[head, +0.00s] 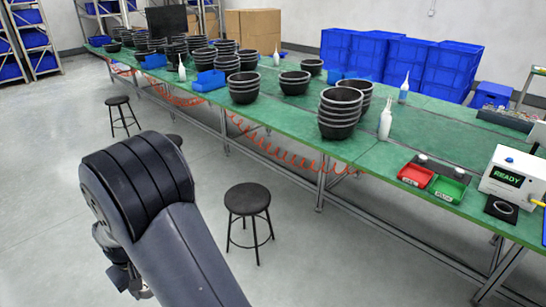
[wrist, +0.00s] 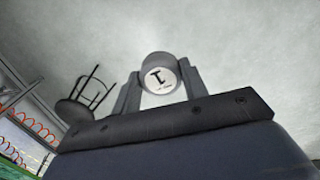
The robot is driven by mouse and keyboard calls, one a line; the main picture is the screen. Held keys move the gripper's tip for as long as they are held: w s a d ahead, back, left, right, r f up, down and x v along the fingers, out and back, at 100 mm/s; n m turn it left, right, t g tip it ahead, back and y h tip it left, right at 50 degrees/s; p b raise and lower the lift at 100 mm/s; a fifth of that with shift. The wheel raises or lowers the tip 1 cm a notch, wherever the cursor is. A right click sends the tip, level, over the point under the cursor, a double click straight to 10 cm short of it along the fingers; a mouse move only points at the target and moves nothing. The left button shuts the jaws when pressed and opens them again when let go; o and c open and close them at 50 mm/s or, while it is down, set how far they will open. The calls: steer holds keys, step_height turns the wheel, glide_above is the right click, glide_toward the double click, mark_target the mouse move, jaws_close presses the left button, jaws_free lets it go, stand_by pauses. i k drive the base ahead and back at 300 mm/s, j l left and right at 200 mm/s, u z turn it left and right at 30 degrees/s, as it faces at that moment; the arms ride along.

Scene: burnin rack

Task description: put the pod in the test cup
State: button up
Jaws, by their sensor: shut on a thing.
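In the wrist view my gripper (wrist: 160,80) is shut on the pod (wrist: 161,72), a grey cylinder with a pale, dark-marked face turned to the camera. Both fingers press its sides, and floor shows behind it. In the head view my gripper hangs low at the left, mostly hidden behind my arm, and the pod cannot be made out. The test cup (head: 501,207), a dark round holder, sits at the bench's right end in front of a white tester (head: 515,174) reading READY. My gripper is far to the left of it, off the bench.
A red tray (head: 415,175) and a green tray (head: 447,189) lie left of the tester. Stacked black bowls (head: 340,112) and white bottles (head: 386,118) stand along the green bench (head: 400,140). A stool (head: 247,199) stands in front; it has open floor around it.

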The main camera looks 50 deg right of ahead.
mark_target(503, 210)
steer(key=l+z, duration=0.15)
steer(key=z, duration=0.25)
steer(key=l+z, duration=0.2)
steer(key=z, duration=0.2)
steer(key=l+z, duration=0.2)
steer(key=z, duration=0.2)
steer(key=l+z, duration=0.2)
steer(key=z, duration=0.2)
steer(key=i+l+z, duration=0.35)
steer(key=l, duration=0.2)
steer(key=i+l+z, duration=0.2)
steer(key=l+z, duration=0.15)
steer(key=l, duration=0.15)
steer(key=i+l+z, duration=0.35)
steer(key=i+l, duration=0.4)
